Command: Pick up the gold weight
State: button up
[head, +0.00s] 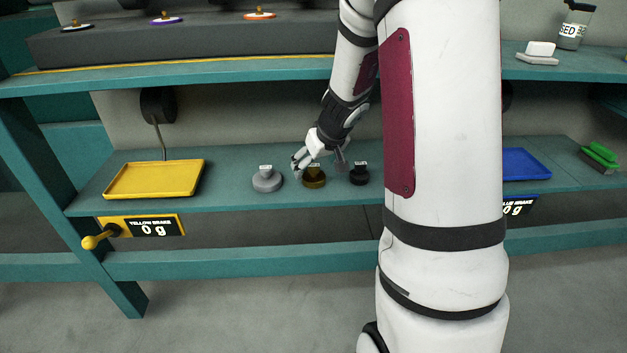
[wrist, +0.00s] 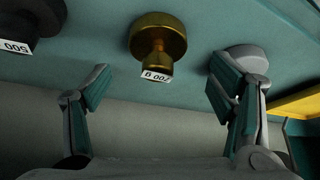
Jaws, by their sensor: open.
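The gold weight (head: 314,181) stands upright on the teal shelf between a grey weight (head: 267,182) and a black weight (head: 359,177). It has a round base and a knob with a white label. In the wrist view, the gold weight (wrist: 160,36) is centred ahead of the gap between my fingers. My gripper (head: 319,166) is open and empty, close to the gold weight with a finger towards either side. In the wrist view, my gripper (wrist: 160,88) shows its fingers spread wide, with the weight's knob and label between them but apart from both.
A yellow tray (head: 153,179) lies left on the shelf, with a 0 g display below. A blue tray (head: 526,163) and green brush (head: 601,155) are right. The upper shelf (head: 200,73) overhangs from above. The grey weight (wrist: 246,56) is partly behind my right finger in the wrist view.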

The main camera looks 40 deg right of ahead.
aim_at(314, 166)
jog(key=b+x, duration=0.1)
jog(key=x, duration=0.2)
jog(key=shift+d+f, duration=0.1)
jog(key=shift+f, duration=0.2)
jog(key=c, duration=1.7)
jog(key=shift+w+r, duration=0.1)
grip_shut()
